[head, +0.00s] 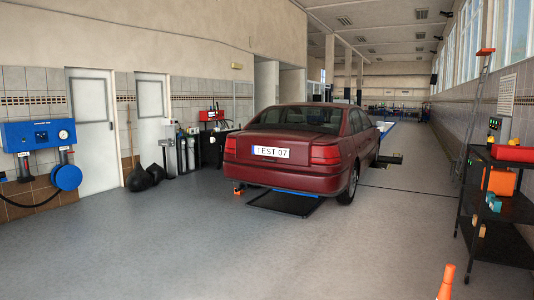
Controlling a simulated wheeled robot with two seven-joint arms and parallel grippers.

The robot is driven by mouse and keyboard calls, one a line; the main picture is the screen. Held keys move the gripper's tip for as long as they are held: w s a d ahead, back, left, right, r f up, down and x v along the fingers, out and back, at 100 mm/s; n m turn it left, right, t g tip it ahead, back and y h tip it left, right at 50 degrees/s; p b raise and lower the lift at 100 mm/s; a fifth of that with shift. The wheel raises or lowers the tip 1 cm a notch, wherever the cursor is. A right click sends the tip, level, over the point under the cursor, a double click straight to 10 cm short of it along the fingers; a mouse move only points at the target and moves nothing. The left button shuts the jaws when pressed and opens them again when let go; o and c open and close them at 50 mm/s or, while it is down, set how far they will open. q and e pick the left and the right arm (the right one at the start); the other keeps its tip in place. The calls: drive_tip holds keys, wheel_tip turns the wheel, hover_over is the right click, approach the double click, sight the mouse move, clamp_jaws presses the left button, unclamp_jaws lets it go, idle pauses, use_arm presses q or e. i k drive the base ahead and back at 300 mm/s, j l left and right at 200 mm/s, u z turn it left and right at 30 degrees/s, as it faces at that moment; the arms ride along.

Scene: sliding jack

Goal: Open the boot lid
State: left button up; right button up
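A dark red car (299,150) stands in the middle of the workshop with its rear facing me. Its boot lid (272,145) is shut and carries a plate reading TEST 07 (271,152). The rear window is above the lid, and the car's front is hidden behind its body. Neither of my grippers shows in the head view.
A dark platform (284,202) lies on the floor under the car's rear, with a small orange item (239,190) beside it. A black shelf cart (497,215) stands at right, near an orange cone (446,282). Black bags (147,177) sit by the left wall. Floor before the car is clear.

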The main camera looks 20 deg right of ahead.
sight(281, 146)
drive_tip(key=i+l+z, duration=0.2)
drive_tip(key=i+z, duration=0.15)
drive_tip(key=i, duration=0.25)
drive_tip(key=i+z, duration=0.35)
drive_tip(key=i, duration=7)
drive_tip(key=i+l+u, duration=0.1)
drive_tip(key=i, duration=0.7)
drive_tip(key=i+l+u, duration=0.2)
drive_tip(key=i, duration=0.45)
